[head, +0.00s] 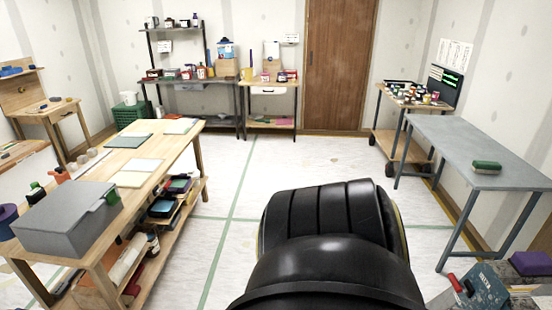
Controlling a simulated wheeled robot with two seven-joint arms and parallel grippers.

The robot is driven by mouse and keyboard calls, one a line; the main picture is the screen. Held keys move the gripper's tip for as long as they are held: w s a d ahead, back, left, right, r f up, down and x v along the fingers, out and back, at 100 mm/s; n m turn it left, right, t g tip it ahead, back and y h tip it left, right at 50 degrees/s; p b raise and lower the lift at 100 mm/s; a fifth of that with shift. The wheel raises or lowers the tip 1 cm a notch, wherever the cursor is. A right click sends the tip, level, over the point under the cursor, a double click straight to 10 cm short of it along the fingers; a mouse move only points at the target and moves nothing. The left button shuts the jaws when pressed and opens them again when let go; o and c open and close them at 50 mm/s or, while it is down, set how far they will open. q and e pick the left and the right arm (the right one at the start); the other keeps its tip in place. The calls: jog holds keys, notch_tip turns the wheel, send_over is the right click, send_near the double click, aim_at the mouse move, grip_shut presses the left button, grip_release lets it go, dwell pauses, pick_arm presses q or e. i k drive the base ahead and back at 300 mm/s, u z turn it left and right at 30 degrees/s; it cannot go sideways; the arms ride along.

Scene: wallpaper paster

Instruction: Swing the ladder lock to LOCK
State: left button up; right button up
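In the head view a dark teal panel (487,289) with white lettering stands at the bottom right corner, partly cut off by the frame edge. A red-tipped handle (455,283) sticks out at its left side. The lettering is too small to read, so I cannot tell whether this is the ladder lock or which position it is in. No ladder can be clearly made out. A large black ribbed part of my own arm fills the bottom middle, left of the panel. Neither of my grippers shows in the view.
A long wooden workbench (158,150) with a grey box (66,222) stands at the left. A grey metal table (465,145) with a green brush (486,167) stands at the right. A purple-topped block (531,263) lies beside the panel. The floor between the tables is clear.

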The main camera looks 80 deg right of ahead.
aim_at(459, 288)
jog(key=z, duration=0.9)
jog(key=k, duration=0.45)
jog(key=z, duration=2.9)
